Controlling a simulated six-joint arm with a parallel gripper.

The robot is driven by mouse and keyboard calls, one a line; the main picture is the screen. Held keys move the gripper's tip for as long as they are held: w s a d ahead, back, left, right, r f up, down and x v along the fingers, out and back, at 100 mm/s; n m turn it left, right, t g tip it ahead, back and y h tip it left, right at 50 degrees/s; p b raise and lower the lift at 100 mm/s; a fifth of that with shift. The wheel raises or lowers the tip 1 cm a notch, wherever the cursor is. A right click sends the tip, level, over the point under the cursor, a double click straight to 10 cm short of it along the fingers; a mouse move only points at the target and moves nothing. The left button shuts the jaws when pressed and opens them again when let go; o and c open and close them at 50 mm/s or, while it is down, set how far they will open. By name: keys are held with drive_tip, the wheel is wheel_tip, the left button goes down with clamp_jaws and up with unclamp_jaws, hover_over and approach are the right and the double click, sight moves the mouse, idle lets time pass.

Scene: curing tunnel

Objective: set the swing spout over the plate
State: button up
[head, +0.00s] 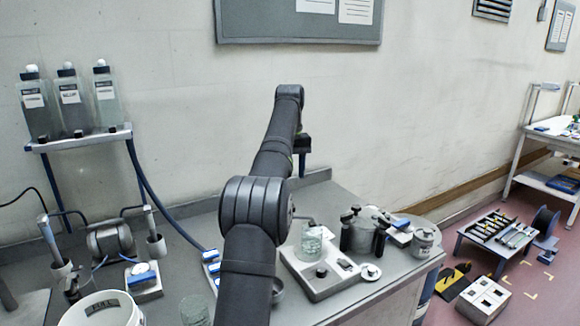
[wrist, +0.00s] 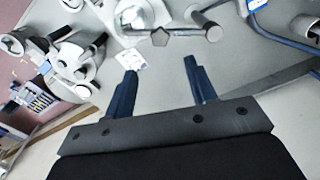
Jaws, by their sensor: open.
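My gripper shows in the wrist view (wrist: 160,68), its two dark blue fingers apart with nothing between them. In the head view my arm hides most of it. A grey bar that looks like the swing spout (wrist: 186,29) lies beyond the fingertips, with a round end on its right and a faceted piece on its left. In the head view a short part of the spout (head: 302,218) shows behind the glass beaker (head: 311,243). The beaker stands on a flat grey unit (head: 318,286); the plate itself is hard to make out. The gripper appears apart from the spout.
A dark-handled pot (head: 361,234) and a lidded can (head: 424,240) stand right of the unit. A small dish (head: 371,272) lies in front. A white bucket (head: 102,310), a pump (head: 110,239) and a bottle shelf (head: 82,140) are at left. A white card (wrist: 132,59) lies near one finger.

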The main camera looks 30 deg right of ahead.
drive_tip(key=shift+r, duration=0.8)
drive_tip(key=shift+f, duration=0.1)
wheel_tip(320, 180, down, 12)
drive_tip(key=shift+r, duration=0.1)
idle(0.6)
